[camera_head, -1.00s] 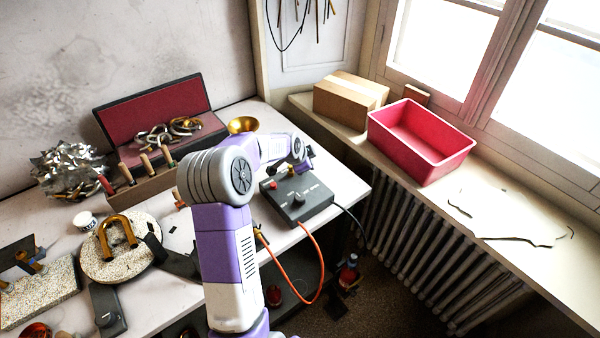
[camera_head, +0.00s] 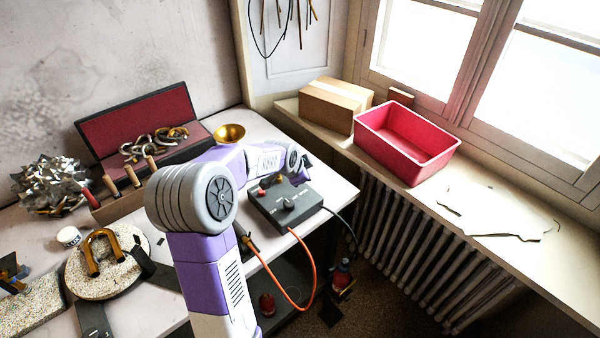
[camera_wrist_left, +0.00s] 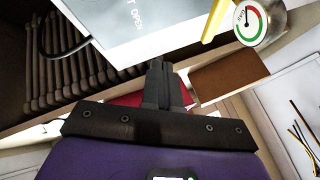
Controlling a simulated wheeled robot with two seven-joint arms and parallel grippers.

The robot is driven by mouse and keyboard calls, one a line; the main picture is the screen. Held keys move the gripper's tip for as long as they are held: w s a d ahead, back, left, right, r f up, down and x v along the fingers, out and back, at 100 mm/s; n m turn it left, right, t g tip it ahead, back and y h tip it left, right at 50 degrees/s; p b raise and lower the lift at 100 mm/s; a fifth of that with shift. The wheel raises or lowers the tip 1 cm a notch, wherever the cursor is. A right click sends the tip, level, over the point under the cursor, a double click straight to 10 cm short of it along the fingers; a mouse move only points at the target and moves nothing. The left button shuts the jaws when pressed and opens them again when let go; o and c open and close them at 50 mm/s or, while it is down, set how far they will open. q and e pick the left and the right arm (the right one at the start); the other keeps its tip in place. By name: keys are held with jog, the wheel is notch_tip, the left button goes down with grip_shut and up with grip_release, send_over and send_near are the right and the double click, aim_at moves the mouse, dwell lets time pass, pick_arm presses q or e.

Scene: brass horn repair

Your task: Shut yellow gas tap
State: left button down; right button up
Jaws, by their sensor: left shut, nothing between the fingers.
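A yellow lever (camera_wrist_left: 217,20), which looks like the gas tap's handle, shows at the top of the left wrist view. A round dial (camera_wrist_left: 250,22) marked GAS, with a green and red scale, sits beside it. A pale grey panel (camera_wrist_left: 135,25) with lettering ending in "OPEN" is left of the lever. My left gripper (camera_wrist_left: 157,75) is shut and empty, below the panel and lever in that picture and apart from the lever. In the head view, its dark fingers (camera_head: 303,167) are above the far side of the bench. I cannot make out the tap there. My right gripper is not in view.
A dark control box (camera_head: 285,206) with an orange cable (camera_head: 310,270) lies below my left wrist. A red tray (camera_head: 447,163) and a cardboard box (camera_head: 325,110) stand on the windowsill, above a radiator (camera_head: 400,240). A brass cup (camera_head: 229,128) is on the bench.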

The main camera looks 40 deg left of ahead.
pick_arm(q)
jog(key=d+v, duration=0.1)
jog(key=v, duration=0.5)
jog(key=shift+w+d+p, duration=0.15)
jog(key=shift+w+p, duration=0.15)
jog(key=shift+p, duration=0.05)
jog(key=s+d+f+n+g+h, duration=0.1)
jog(key=d+f+n+g+h, duration=0.25)
jog(key=d+f, duration=1.55)
jog(key=s+d+f+n+g+h, duration=0.1)
jog(key=s+d+f+n, duration=0.1)
jog(key=s+d+f, duration=0.5)
jog(key=s+d+f+n+g+h, duration=0.1)
jog(key=s+d+f+n+g, duration=0.1)
jog(key=s+d+f, duration=0.4)
jog(key=s+f+n, duration=0.1)
jog(key=s+f, duration=0.1)
jog(key=s, duration=0.3)
jog(key=shift+s+d+f+h, duration=0.25)
jog(key=shift+s+d+h, duration=0.05)
jog(key=shift+d+h, duration=0.05)
